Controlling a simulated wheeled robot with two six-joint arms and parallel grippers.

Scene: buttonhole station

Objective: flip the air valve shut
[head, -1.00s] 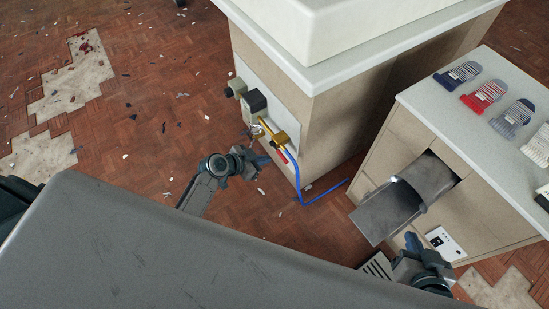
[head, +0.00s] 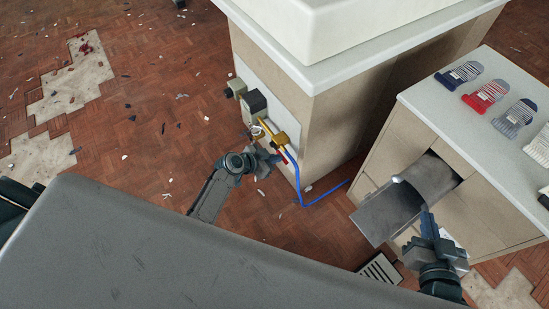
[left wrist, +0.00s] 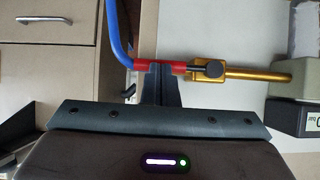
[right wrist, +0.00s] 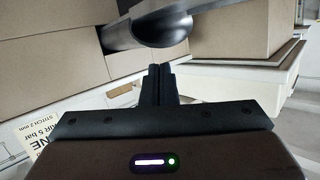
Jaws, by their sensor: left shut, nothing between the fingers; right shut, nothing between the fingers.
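The air valve is a brass fitting (head: 279,138) on the side of the white-topped cabinet, with a blue hose (head: 301,190) below it. In the left wrist view its red lever (left wrist: 174,67) lies roughly in line with the brass pipe (left wrist: 245,74), running from a dark pivot (left wrist: 208,70) toward the blue hose (left wrist: 117,35). My left gripper (head: 279,160) is shut and empty; its fingertips (left wrist: 159,68) overlap the red lever in view, and I cannot tell whether they touch. My right gripper (head: 427,220) is shut and empty, below the metal chute of the other cabinet.
The grey metal chute (head: 388,214) juts from the right cabinet, close to my right gripper. Several striped knitted pieces (head: 485,95) lie on that cabinet's top. A dark box (head: 255,101) sits above the valve. A floor pedal (head: 380,268) stands low.

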